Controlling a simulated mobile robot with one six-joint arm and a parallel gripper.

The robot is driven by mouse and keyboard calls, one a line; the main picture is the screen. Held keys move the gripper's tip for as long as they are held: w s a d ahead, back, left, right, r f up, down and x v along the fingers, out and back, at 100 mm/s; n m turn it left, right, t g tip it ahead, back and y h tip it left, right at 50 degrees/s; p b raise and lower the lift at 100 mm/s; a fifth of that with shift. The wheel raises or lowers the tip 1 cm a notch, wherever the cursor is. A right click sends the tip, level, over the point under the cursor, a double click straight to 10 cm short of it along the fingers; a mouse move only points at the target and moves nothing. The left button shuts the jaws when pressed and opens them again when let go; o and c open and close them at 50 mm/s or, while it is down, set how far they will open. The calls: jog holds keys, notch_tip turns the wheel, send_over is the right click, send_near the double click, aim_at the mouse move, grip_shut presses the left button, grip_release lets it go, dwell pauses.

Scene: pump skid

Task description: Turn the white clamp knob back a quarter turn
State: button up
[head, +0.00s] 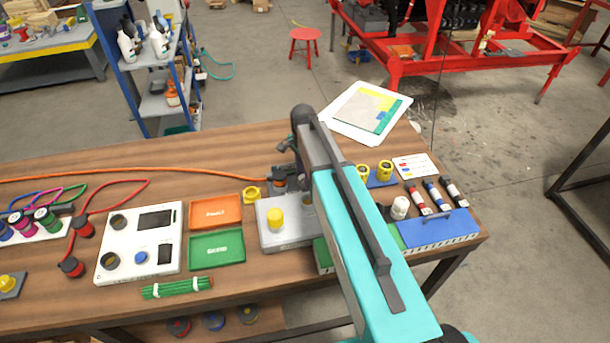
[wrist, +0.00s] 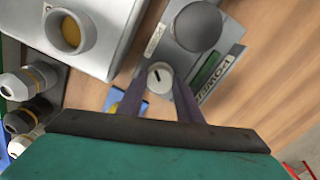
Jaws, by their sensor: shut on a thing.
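The white clamp knob (wrist: 160,77) shows in the wrist view as a small round knob with a dark mark on its face. It sits on a grey unit (wrist: 225,38) beside a large grey dome (wrist: 198,27). My gripper (wrist: 162,84) is shut on the knob, with one dark finger on each side of it. In the head view my arm hides the knob and most of the unit.
Orange (head: 215,212) and green (head: 217,249) trays lie further left. Yellow parts (head: 385,169) and a white bottle-like piece (head: 400,207) stand on the right.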

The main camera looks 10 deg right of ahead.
jog(key=n+b, duration=0.2)
jog(key=n, duration=0.2)
jog(key=shift+n, duration=0.3)
jog(key=n+b, duration=0.1)
jog(key=n, duration=0.3)
jog(key=shift+n, duration=0.3)
jog(key=n+b, duration=0.1)
jog(key=n, duration=0.3)
jog(key=shift+a, duration=0.1)
jog(key=shift+n, duration=2.2)
jog(key=o, duration=1)
jog(key=shift+o, duration=0.2)
jog(key=shift+r+b, duration=0.25)
jog(key=shift+b, duration=0.1)
